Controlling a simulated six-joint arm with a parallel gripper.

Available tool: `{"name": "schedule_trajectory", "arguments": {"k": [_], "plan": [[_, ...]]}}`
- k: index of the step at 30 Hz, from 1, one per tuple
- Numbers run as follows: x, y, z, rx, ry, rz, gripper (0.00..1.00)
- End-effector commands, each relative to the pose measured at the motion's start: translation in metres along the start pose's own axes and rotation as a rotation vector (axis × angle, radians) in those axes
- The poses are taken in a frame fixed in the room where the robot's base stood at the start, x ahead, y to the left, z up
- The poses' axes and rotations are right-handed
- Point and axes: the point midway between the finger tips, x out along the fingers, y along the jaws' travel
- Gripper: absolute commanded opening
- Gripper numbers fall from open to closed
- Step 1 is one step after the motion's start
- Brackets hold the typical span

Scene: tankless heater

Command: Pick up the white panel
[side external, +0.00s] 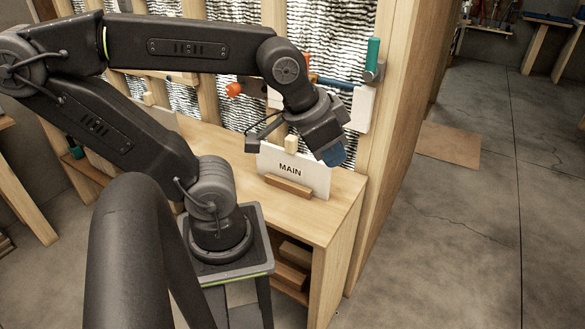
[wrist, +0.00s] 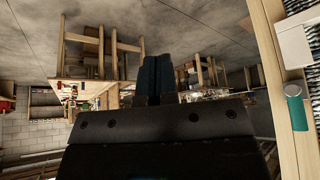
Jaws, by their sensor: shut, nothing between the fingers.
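The white panel (side external: 310,179), marked "MAIN", stands nearly upright behind a small wooden block (side external: 288,187) on the wooden bench. My gripper (side external: 334,156) is at the panel's upper right corner in the side view and hides part of its top edge. Whether its blue fingertips touch the panel or are in front of it, I cannot tell. In the wrist view, the gripper's two dark fingers (wrist: 154,78) are together, with nothing seen between them. The "MAIN" panel is not recognizable in the wrist view.
A green valve handle (side external: 373,53) is on the wall right of my gripper; a green handle also shows in the wrist view (wrist: 296,108). An orange knob (side external: 234,89) is at left. The wooden bench top (side external: 232,150) has free room left of the panel. A wooden post (side external: 388,120) bounds the right.

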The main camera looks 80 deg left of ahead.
Motion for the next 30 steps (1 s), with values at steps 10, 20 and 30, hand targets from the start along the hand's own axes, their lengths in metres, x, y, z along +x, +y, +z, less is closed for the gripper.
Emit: {"name": "schedule_trajectory", "arguments": {"k": [10, 20, 30], "plan": [[0.0000, 0.0000, 0.0000, 0.000, 0.000, 0.000, 0.22], [0.0000, 0.0000, 0.0000, 0.000, 0.000, 0.000, 0.54], [0.0007, -0.0025, -0.0018, -0.024, -0.005, -0.007, 0.62]]}}
